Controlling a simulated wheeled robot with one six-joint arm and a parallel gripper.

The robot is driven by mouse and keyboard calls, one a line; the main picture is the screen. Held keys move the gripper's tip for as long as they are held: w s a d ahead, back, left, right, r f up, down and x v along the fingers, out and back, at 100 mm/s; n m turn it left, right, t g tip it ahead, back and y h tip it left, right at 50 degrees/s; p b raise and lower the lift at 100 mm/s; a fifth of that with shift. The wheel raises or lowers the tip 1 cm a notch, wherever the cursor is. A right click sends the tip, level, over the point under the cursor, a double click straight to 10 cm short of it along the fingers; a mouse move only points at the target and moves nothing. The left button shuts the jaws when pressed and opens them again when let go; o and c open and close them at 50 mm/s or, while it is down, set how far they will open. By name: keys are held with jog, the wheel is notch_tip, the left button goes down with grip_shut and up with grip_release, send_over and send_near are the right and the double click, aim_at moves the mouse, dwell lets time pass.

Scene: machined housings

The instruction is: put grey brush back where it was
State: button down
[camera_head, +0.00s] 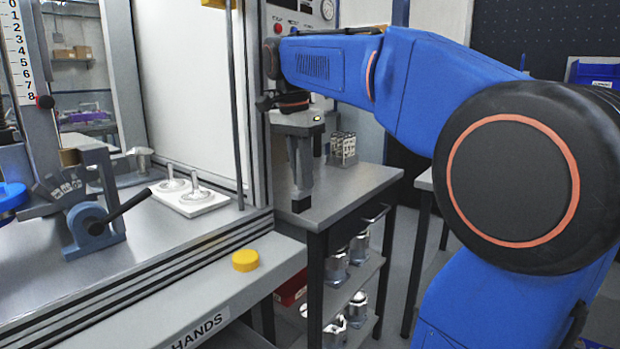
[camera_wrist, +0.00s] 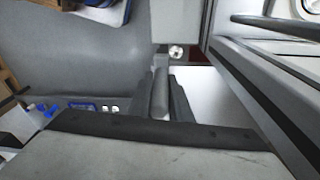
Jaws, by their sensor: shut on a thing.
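My gripper (camera_head: 300,188) points down over the left end of the small grey side table, close to the machine's frame. In the wrist view, my gripper (camera_wrist: 163,98) has its two dark fingers shut on a slim grey piece, the grey brush (camera_wrist: 161,92). Only part of the brush shows between the fingers; its other end is hard to make out. In the head view I cannot tell the brush apart from the fingers, nor whether it touches the table.
The side table (camera_head: 355,182) has bare top to the right and a small rack of metal parts (camera_head: 343,149) behind. Metal housings (camera_head: 357,308) stand on its lower shelves. The machine's upright frame (camera_head: 257,120) is close on the left. A yellow button (camera_head: 245,260) sits on its front ledge.

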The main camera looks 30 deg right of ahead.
jog(key=shift+w+d+f, duration=0.6)
jog(key=shift+w+d, duration=0.85)
jog(key=shift+w, duration=0.15)
jog(key=shift+w+d+f, duration=0.55)
jog(key=shift+w+d, duration=0.85)
jog(key=shift+w, duration=0.2)
jog(key=shift+w+d+f, duration=0.6)
jog(key=shift+w+d, duration=0.85)
jog(key=shift+w, duration=0.15)
jog(key=c, duration=1.6)
grip_release()
jog(key=shift+f, duration=0.1)
jog(key=r, duration=0.4)
jog(key=a+r, duration=0.1)
jog(key=r, duration=0.7)
jog(key=shift+a+r, duration=0.1)
jog(key=shift+a, duration=0.15)
